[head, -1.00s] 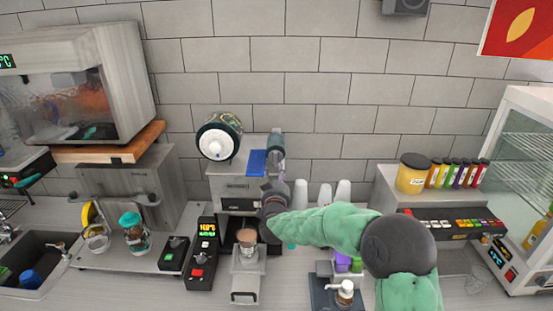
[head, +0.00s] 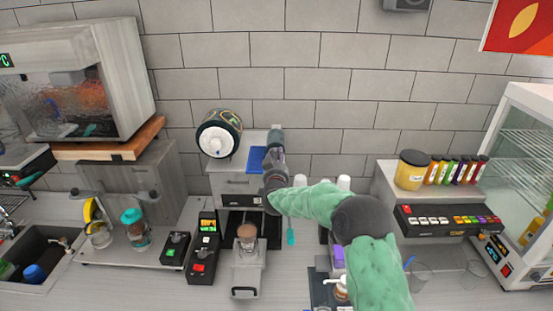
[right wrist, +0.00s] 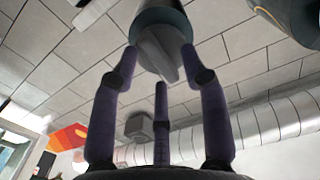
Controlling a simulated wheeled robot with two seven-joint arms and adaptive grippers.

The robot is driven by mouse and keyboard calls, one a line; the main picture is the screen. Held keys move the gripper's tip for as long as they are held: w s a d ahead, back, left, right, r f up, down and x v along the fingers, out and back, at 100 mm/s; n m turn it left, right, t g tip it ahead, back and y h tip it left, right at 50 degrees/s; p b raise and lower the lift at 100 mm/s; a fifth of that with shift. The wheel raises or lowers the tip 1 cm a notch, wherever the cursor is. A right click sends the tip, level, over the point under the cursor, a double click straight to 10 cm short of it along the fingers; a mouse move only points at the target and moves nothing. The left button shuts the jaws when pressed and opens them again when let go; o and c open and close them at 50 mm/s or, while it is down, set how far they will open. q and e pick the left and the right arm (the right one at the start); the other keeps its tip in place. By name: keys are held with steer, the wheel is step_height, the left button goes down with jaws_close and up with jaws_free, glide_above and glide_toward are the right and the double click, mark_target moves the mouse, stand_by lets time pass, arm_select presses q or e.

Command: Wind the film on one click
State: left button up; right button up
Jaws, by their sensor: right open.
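The cup sealer (head: 236,184) stands against the tiled wall, with a large film roll (head: 219,134) at its top left. A teal take-up roller (head: 276,138) sits at its top right; its end also shows in the right wrist view (right wrist: 162,14), with a grey ridged knob (right wrist: 158,48) on it. My right gripper (head: 276,157) is at the knob, fingers pointing at it. In the right wrist view my right gripper (right wrist: 160,68) has three purple fingers spread open around the knob, apparently not clamped on it. My left gripper is out of view.
A cup (head: 247,233) stands in the sealer's pulled-out holder (head: 246,274). A blue panel (head: 257,160) lies close left of my gripper. Upturned white cups (head: 343,183) stand behind my right arm. A black button panel (head: 448,220) is to the right.

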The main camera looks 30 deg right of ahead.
jaws_close()
steer(key=shift+f+b, duration=0.2)
steer(key=shift+b, duration=0.4)
steer(key=shift+w+a+f+m+b, duration=0.1)
steer(key=shift+f+m+b, duration=0.1)
steer(key=shift+m+b, duration=3.75)
steer(key=shift+s+d+f+m+b, duration=0.1)
steer(key=shift+f+m+b, duration=0.1)
steer(key=shift+m+b, duration=3.75)
steer(key=shift+w+a+f+m+b, duration=0.1)
steer(key=shift+f+m+b, duration=0.1)
steer(key=shift+m+b, duration=3.75)
